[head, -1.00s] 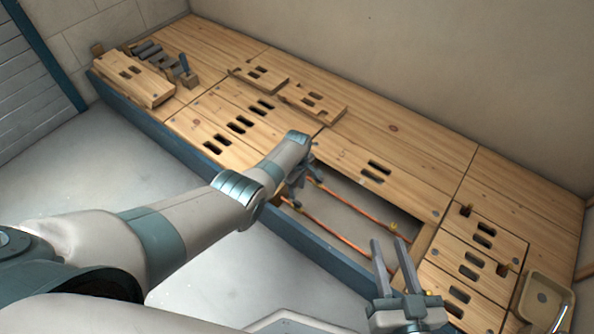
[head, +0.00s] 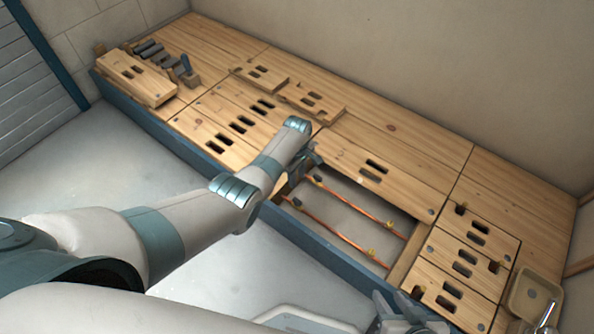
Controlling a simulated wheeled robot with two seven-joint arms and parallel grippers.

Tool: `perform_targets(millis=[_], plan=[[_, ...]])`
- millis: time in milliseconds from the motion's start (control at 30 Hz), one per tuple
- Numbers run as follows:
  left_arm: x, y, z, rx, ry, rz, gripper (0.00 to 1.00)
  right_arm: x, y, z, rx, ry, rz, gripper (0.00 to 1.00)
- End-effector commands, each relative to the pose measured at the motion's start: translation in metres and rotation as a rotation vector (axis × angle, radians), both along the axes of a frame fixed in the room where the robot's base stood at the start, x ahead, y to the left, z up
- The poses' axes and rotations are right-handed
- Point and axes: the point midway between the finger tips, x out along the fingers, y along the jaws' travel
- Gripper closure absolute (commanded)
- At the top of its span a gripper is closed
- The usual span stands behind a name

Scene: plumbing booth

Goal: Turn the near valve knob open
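Two copper pipes run through a rectangular opening in the wooden deck. The near pipe (head: 342,236) has a small dark knob (head: 296,201) at its left end, which looks like the near valve knob. A second dark knob (head: 318,178) is on the far pipe. Whether either knob is turned cannot be told. My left gripper (head: 312,163) is at the opening's left end, above and beyond the near knob, apart from it in the picture. My forearm partly hides its fingers. My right gripper (head: 393,302) is at the bottom edge, fingers apart and empty.
Slotted wooden panels surround the opening, with loose boards (head: 313,103) on the deck. A raised panel (head: 134,79) and dark grey pieces (head: 150,50) are at the far left. A tan tray (head: 534,298) is at the right. Yellow fittings (head: 388,226) sit on the pipes.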

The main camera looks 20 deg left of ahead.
Motion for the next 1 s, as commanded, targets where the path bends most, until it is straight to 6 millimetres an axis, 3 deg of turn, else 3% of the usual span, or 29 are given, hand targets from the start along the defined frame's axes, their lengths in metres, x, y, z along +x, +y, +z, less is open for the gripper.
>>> perform_targets(millis=[33, 233, 800, 1000], plan=[[0.0003, 0.0001, 0.0087, 0.000, -0.002, 0.000, 0.68, -0.0011, -0.0029, 0.0026, -0.010, 0.015, -0.001, 0.68], [0.0001, 0.0005, 0.0167, 0.001, -0.001, 0.000, 0.68, -0.0049, -0.0095, -0.0024, -0.034, 0.051, -0.004, 0.68], [-0.0001, 0.0005, 0.0163, 0.001, -0.001, -0.001, 0.68, -0.0050, -0.0099, -0.0030, -0.036, 0.052, -0.004, 0.68], [-0.0093, 0.0004, 0.0083, -0.001, -0.016, -0.042, 0.68, -0.0051, -0.0099, -0.0031, -0.036, 0.052, -0.004, 0.68]])
